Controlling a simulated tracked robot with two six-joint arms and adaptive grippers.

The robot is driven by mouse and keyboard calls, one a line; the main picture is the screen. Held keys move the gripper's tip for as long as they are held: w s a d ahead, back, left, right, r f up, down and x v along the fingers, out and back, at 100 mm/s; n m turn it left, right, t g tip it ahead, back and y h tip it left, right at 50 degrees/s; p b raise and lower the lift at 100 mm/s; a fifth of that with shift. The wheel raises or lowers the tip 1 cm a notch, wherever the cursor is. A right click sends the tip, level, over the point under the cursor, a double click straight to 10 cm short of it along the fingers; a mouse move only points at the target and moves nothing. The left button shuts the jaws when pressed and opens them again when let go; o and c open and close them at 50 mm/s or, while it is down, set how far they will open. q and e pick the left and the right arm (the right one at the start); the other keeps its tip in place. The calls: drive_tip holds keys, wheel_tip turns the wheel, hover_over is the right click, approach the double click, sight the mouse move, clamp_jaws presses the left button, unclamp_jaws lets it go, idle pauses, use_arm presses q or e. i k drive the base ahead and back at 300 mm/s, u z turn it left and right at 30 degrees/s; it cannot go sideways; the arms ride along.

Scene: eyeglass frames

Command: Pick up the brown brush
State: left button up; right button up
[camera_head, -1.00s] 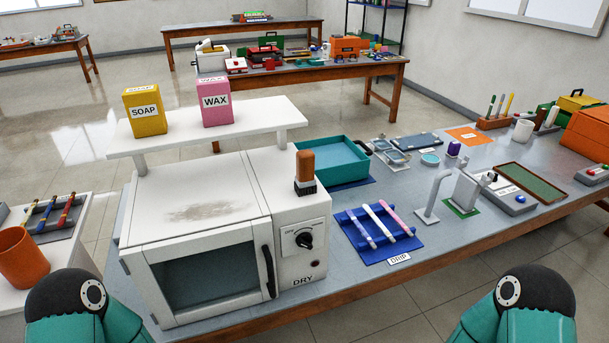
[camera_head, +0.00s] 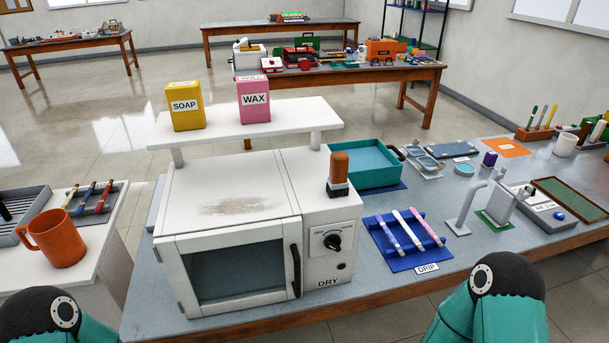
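The brown brush (camera_head: 340,170) stands upright on the right end of the white oven's top, above the control panel. It has a brown handle and a dark bristle end at the bottom. The white oven (camera_head: 180,245), marked DRY, has its door closed. Only the teal and black upper parts of my two arms show at the bottom left and bottom right of the head view. Both grippers are out of view.
A white shelf (camera_head: 290,122) behind the oven top holds a yellow soap box (camera_head: 185,108) and a pink wax box (camera_head: 253,102). A blue drip rack (camera_head: 388,251) with several sticks lies right of the oven. An orange mug (camera_head: 58,240) stands on the left table.

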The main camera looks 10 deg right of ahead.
sight(337, 184)
drive_tip(key=z, duration=0.05)
drive_tip(key=i, duration=0.2)
drive_tip(key=u, duration=2.5)
drive_tip(key=k, duration=2.6)
drive_tip(key=z, duration=1.1)
drive_tip(key=i, duration=1.05)
drive_tip(key=u, duration=0.05)
